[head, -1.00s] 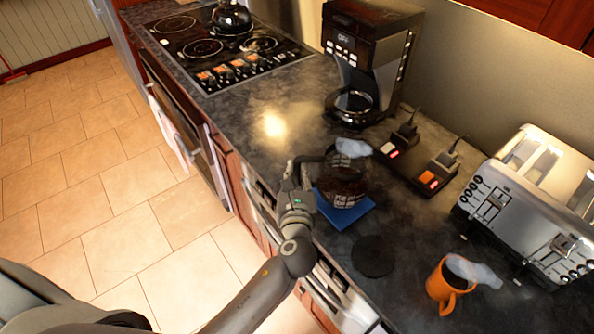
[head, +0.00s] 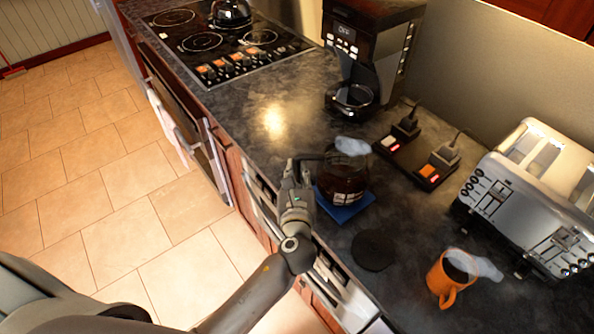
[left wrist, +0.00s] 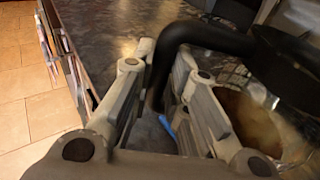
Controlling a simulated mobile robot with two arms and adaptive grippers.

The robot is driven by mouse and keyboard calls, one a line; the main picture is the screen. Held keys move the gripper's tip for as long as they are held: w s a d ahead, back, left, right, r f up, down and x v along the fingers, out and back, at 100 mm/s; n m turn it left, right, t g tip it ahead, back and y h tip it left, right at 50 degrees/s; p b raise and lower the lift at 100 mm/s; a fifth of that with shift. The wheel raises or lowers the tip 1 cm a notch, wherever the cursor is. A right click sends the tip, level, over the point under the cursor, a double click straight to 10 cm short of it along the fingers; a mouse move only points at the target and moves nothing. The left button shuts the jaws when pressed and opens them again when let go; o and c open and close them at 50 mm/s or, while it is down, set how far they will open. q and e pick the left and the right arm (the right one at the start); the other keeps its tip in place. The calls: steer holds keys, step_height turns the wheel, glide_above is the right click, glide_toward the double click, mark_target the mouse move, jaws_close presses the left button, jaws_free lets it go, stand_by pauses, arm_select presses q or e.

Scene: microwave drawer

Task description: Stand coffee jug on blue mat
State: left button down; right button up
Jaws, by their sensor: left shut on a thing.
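The glass coffee jug (head: 342,180), with dark coffee inside, is upright over the blue mat (head: 347,212) on the counter. The mat shows in front of and beside the jug's base; I cannot tell whether the base touches it. My left gripper (head: 294,176) is at the jug's left side, shut on its black handle. In the left wrist view the black handle (left wrist: 190,38) runs between the fingers of the left gripper (left wrist: 168,85), with the jug's glass (left wrist: 250,115) to the right. My right gripper is not in view.
A coffee maker (head: 368,50) stands behind, with a power strip (head: 420,155) to its right. A toaster (head: 535,195) and an orange mug (head: 447,280) are on the right. A dark round coaster (head: 373,250) lies in front of the mat. A stove with a kettle (head: 231,12) is at back left.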

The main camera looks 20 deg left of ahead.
arm_select(q)
steer(key=shift+r+p, duration=0.15)
steer(key=shift+p, duration=0.2)
stand_by(0.3)
steer(key=shift+f, duration=0.3)
stand_by(0.6)
steer(key=shift+p, duration=0.3)
stand_by(0.3)
steer(key=c, duration=1.4)
jaws_free()
steer(key=shift+o, duration=0.3)
steer(key=shift+f, duration=0.1)
